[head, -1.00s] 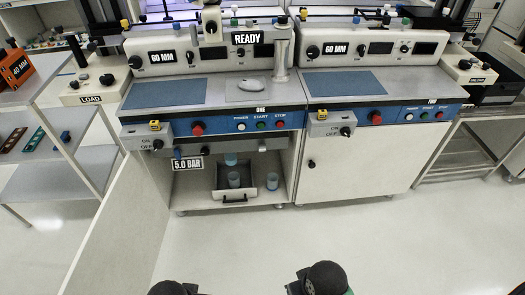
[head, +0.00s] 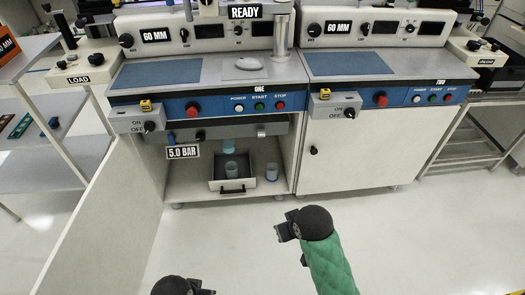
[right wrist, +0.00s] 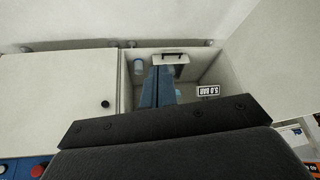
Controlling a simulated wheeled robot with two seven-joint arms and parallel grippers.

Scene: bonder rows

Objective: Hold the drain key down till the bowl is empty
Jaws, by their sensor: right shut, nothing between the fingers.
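A small blue translucent bowl (head: 228,146) hangs under the grey bar in the open cabinet below machine ONE. I cannot make out its drain key or the liquid level. A cup (head: 231,170) stands below it in a grey tray (head: 250,183). My right gripper (head: 284,231) is in front of the cabinet, low and to the right, clear of the bowl. In the right wrist view its fingers (right wrist: 160,70) are together, empty, pointing toward the cabinet and covering part of its inside. My left gripper (head: 205,291) is at the bottom edge, mostly cut off.
A second cup (head: 271,171) stands right of the tray. The open cabinet door (head: 85,210) juts forward on the left. A 5.0 BAR label (head: 183,152) hangs at the cabinet's upper left. Machine TWO's closed door (head: 350,155) is on the right. The floor in front is free.

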